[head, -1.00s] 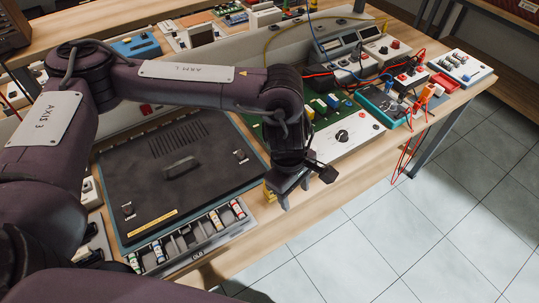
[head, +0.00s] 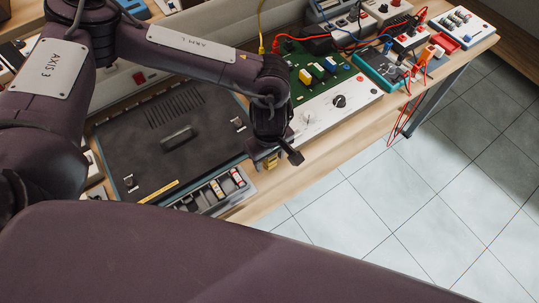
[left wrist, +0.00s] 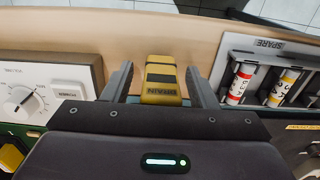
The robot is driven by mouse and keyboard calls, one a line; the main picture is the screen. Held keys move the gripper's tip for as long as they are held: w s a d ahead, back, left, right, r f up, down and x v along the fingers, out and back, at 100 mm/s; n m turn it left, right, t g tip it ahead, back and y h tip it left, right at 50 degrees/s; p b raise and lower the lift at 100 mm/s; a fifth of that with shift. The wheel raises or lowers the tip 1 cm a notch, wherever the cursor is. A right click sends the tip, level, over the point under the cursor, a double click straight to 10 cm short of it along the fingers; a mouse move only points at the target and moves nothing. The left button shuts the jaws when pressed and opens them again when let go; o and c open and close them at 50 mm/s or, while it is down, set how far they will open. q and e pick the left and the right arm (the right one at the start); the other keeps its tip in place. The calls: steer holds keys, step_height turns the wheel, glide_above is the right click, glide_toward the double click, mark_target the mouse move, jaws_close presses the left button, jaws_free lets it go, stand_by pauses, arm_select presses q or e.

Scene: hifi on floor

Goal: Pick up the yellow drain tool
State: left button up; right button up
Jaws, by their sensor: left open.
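The yellow drain tool (left wrist: 160,80) has a dark band and dark lettering. It lies on the wooden bench between the white-dial panel and the fuse tray. In the left wrist view my left gripper (left wrist: 159,70) is open, with one finger on each side of the tool and a visible gap to each. In the head view the tool (head: 271,163) is a small yellow patch at the left gripper (head: 268,158), partly hidden by it. I cannot tell whether the fingers touch the bench. My right gripper is out of view.
The fuse tray (head: 214,193) and a large dark-topped case (head: 165,140) are left of the tool in the head view. The white dial panel (head: 338,110) is to the right. The bench's front edge is close, with tiled floor (head: 410,200) beyond it.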

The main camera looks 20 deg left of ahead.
arm_select(q)
steer(key=c, duration=1)
steer(key=shift+c, duration=0.2)
